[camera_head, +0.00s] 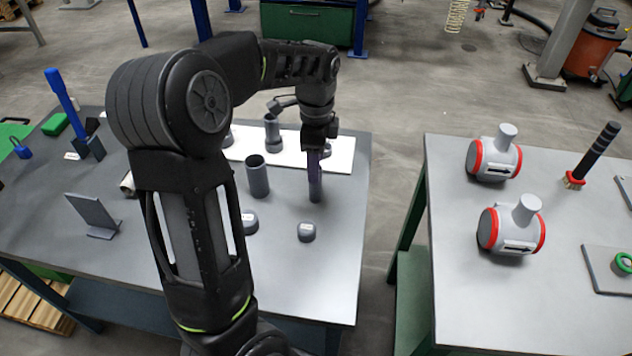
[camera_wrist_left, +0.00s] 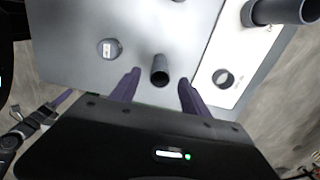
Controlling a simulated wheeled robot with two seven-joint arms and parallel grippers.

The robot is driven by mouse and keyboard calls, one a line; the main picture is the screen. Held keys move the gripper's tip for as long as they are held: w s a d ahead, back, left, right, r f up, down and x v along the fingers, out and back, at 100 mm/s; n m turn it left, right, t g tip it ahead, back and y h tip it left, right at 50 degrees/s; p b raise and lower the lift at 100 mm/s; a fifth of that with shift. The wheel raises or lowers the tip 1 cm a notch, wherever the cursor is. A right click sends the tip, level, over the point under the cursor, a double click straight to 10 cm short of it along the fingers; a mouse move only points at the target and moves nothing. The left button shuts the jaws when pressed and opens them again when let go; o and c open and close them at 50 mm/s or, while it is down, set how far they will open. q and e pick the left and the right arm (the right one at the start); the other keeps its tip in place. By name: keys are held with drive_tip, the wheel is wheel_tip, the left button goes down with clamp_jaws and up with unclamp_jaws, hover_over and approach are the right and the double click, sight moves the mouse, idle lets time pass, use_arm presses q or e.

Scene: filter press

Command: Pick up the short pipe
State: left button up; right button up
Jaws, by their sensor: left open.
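A dark grey upright pipe (camera_head: 316,190), likely the short pipe, stands on the left table below my left gripper (camera_head: 315,158). In the left wrist view the pipe (camera_wrist_left: 160,72) shows its open end between the two purple fingers of my left gripper (camera_wrist_left: 158,77). The fingers are apart, with a visible gap on both sides of the pipe. In the head view the gripper covers the pipe's top. Another upright grey pipe (camera_head: 258,178) stands to the left on the same table. My right gripper is not in view.
A labelled cap (camera_head: 307,232) sits in front of the pipe. A white board (camera_head: 340,155) behind carries a grey fitting (camera_head: 272,132). A grey angled stand (camera_head: 92,213) is at the left. The right table (camera_head: 460,290) holds two red-ringed fittings (camera_head: 494,160).

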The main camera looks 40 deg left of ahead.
sight(315, 190)
use_arm(q)
drive_tip(key=shift+f, duration=1.25)
drive_tip(key=shift+f, duration=0.1)
wheel_tip(315, 190, down, 4)
drive_tip(key=shift+f+p, duration=0.1)
drive_tip(key=shift+p, duration=0.75)
drive_tip(key=shift+f, duration=0.45)
drive_tip(key=shift+c, duration=0.3)
clamp_jaws()
